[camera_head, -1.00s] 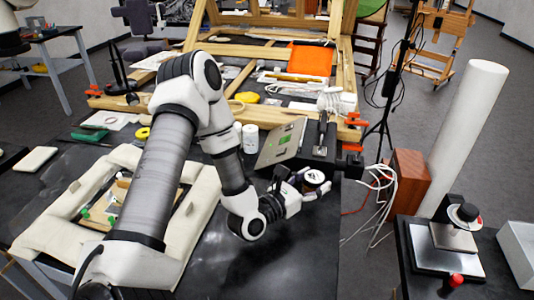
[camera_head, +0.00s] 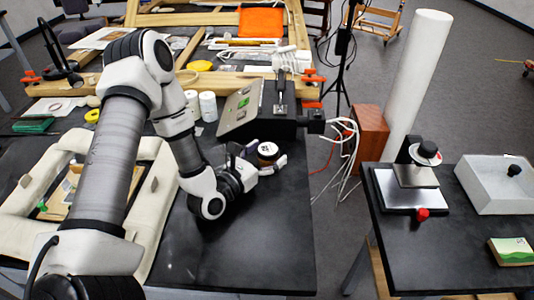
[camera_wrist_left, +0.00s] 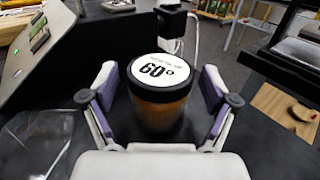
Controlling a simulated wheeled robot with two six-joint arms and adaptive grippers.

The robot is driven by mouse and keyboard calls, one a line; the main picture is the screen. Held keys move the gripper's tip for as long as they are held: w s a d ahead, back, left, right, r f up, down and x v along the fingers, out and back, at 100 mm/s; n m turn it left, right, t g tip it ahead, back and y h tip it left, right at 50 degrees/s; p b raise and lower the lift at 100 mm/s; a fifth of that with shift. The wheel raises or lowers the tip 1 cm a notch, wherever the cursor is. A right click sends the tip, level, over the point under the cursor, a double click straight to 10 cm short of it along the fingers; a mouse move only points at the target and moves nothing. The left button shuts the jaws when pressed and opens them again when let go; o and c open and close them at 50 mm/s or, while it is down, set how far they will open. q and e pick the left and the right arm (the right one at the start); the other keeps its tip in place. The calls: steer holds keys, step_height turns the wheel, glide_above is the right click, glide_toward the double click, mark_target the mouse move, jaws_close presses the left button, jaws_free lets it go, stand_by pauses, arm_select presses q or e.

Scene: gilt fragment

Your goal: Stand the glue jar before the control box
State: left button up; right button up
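The glue jar (camera_head: 267,152) is amber with a white lid and stands upright on the black table, in front of the control box (camera_head: 284,124). The control box is black, with a tilted grey panel showing green displays. My left gripper (camera_head: 262,158) is low over the table at the jar. In the left wrist view, the jar (camera_wrist_left: 160,92), its lid marked "60°", stands between the two spread fingers of my left gripper (camera_wrist_left: 160,84). Gaps show between the fingers and the jar. The jar's base is partly hidden. My right gripper is not in view.
Two white jars (camera_head: 208,106) stand left of the control box. A padded cream frame (camera_head: 150,190) lies at the left. White cables (camera_head: 345,150) hang right of the box. A side table (camera_head: 440,250) holds a press and a white tray (camera_head: 500,185). The front table area is clear.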

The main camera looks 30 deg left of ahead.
mark_target(260, 159)
arm_select(q)
steer(key=shift+r, duration=0.1)
steer(key=shift+r+p, duration=0.1)
steer(key=shift+p, duration=0.25)
steer(key=s, duration=0.4)
steer(key=s+a, duration=0.1)
steer(key=s, duration=0.2)
steer(key=shift+s, duration=0.1)
steer(key=shift+d, duration=0.1)
steer(key=shift+s, duration=0.1)
